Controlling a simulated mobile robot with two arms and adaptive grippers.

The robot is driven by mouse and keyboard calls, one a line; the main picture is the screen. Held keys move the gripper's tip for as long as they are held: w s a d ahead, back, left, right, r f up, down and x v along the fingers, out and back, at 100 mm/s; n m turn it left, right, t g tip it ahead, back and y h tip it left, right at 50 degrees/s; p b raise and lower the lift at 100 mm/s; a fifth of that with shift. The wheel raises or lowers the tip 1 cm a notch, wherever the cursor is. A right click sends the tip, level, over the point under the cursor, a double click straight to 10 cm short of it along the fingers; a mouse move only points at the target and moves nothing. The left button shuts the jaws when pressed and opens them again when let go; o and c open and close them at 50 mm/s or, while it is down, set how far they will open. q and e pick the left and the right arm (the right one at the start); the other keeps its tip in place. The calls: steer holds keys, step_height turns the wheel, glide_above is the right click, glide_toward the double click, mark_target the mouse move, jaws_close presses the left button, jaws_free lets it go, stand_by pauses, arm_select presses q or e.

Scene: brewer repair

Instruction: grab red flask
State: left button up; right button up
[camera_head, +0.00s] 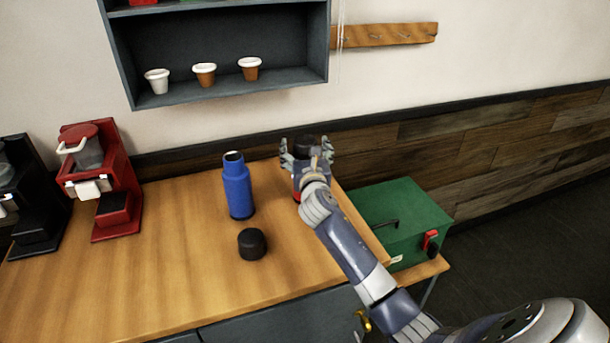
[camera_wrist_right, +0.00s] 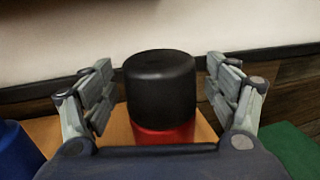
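The red flask (camera_wrist_right: 163,134) stands upright with a black cap (camera_wrist_right: 160,88) on it, between the fingers of my right gripper in the right wrist view. My right gripper (camera_head: 308,152) is at the back right of the wooden counter in the head view. Its fingers (camera_wrist_right: 160,95) are spread, with a gap on each side of the cap. In the head view the gripper and arm hide most of the flask, with a bit of red (camera_head: 296,196) showing. My left gripper is not in view.
An open blue flask (camera_head: 238,188) stands left of my right gripper, with a loose black cap (camera_head: 252,244) in front. A red brewer (camera_head: 112,185) stands at left. A green toolbox (camera_head: 400,215) sits right of the counter. A shelf (camera_head: 215,95) with cups hangs above.

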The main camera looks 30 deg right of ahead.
steer(key=c, duration=1.7)
steer(key=shift+r, duration=0.1)
